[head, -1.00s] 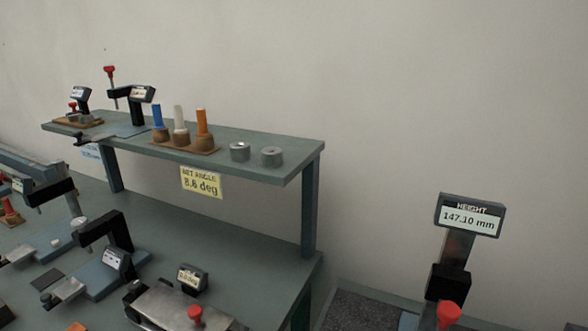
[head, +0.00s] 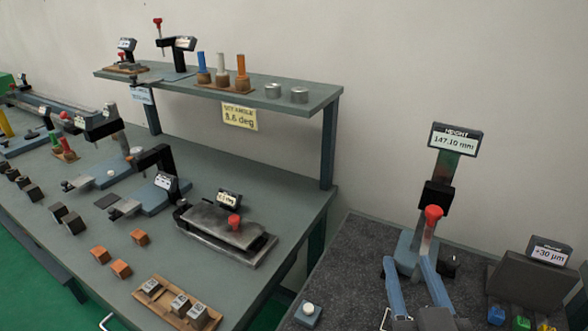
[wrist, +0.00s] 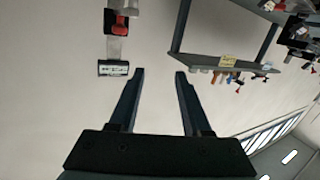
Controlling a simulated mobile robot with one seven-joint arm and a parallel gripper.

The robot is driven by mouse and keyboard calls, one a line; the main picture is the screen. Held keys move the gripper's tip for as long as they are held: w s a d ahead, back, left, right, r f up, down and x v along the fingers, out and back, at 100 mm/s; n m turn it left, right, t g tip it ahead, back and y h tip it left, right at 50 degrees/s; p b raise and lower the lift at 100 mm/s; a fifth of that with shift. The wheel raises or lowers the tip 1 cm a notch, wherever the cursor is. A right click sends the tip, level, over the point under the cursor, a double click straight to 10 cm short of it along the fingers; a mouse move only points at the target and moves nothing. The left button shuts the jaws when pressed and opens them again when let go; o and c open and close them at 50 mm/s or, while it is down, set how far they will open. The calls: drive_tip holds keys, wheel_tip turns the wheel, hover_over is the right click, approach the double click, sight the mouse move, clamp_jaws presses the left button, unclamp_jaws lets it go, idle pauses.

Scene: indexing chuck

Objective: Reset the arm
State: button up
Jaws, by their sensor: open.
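My gripper (wrist: 160,72) is open and empty in the wrist view, its two dark fingers apart with only pale wall between them. In the head view my gripper (head: 407,260) shows at the lower right as two blue-grey fingers pointing away from me, in front of the height gauge. The height gauge (head: 437,195) stands upright with a red knob and a display reading 147.10 mm. Its display also shows upside down in the wrist view (wrist: 113,68), left of the fingers. I cannot tell the exact gap between fingers and gauge.
A green-grey bench (head: 280,215) on the left holds gauges, a sine-plate-like fixture (head: 225,232), several small blocks and a wooden tray (head: 157,301). A raised shelf (head: 310,108) stands behind. A dark granite plate (head: 345,255) carries the height gauge and a +30 µm display (head: 549,253).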

drive_tip(key=w+a+r+n+t+y+p, duration=0.1)
drive_tip(key=a+r+t, duration=0.35)
drive_tip(key=r, duration=0.75)
drive_tip(key=w+a+r+t+p, duration=0.1)
drive_tip(key=w+a+r+t, duration=0.1)
drive_tip(key=a+r, duration=0.75)
drive_tip(key=s+a+r+t+y, duration=0.1)
drive_tip(key=s+a+r+t, duration=0.1)
drive_tip(key=r, duration=0.6)
drive_tip(key=s+a+r+t+y, duration=0.1)
drive_tip(key=s+a+r+t, duration=0.1)
drive_tip(key=s+r, duration=0.3)
wheel_tip(320, 180, up, 4)
drive_tip(key=shift+s+a+r, duration=0.2)
drive_tip(key=shift+s+r, duration=0.05)
drive_tip(key=shift+s, duration=0.05)
